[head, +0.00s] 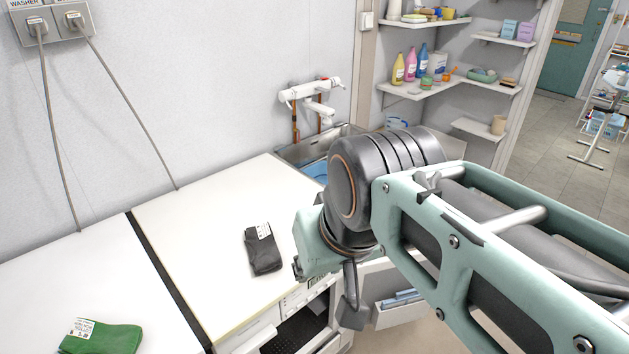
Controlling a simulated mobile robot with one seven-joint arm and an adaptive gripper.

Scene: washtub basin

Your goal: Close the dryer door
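The white machine (190,240) on the right of the pair has an open front with a dark, perforated interior (300,336). I take it to be the dryer, but I can read no label on it. A white panel (377,283) stands out to the right of the opening and looks like its swung-open door, partly hidden by my arm. My gripper (352,302) is over the front right corner, between the opening and this panel. Only a grey finger-like part shows below the wrist, so its opening and any contact are hidden.
A second white machine (60,285) stands at left across a dark gap. A black folded cloth (263,252) and a green one (103,338) lie on the tops. A sink (312,157) with a wall tap (312,90) is behind my arm. Shelves (450,84) stand at the back right.

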